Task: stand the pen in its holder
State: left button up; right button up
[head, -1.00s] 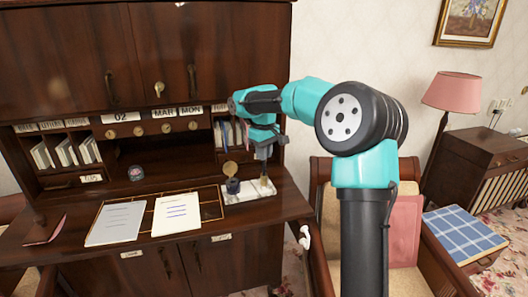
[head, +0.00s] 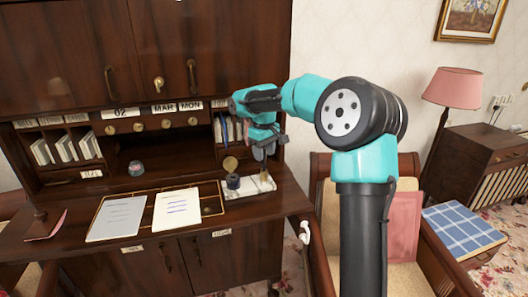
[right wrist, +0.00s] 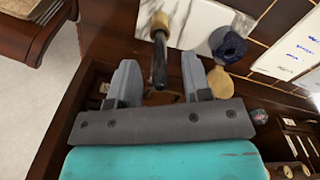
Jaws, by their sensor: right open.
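A dark pen (right wrist: 159,62) stands in a small brass-coloured holder (right wrist: 161,18) on a white marble base in the right wrist view. The holder also shows in the head view (head: 265,178), just below my right gripper. My right gripper (right wrist: 160,68) is open, with one finger on each side of the pen's free end and a gap beside each. The marble base (head: 249,192) lies at the desk's right end. My left gripper is not in view.
A dark inkwell (head: 233,183) with its round brass lid raised stands left of the holder. Two paper sheets (head: 177,210) lie further left on the desk. Pigeonholes with books (head: 228,130) rise close behind my right gripper.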

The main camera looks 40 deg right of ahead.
jog(key=shift+r, duration=0.1)
notch_tip(320, 180, up, 17)
jog(key=shift+r, duration=0.15)
dwell(0.7)
dwell(0.7)
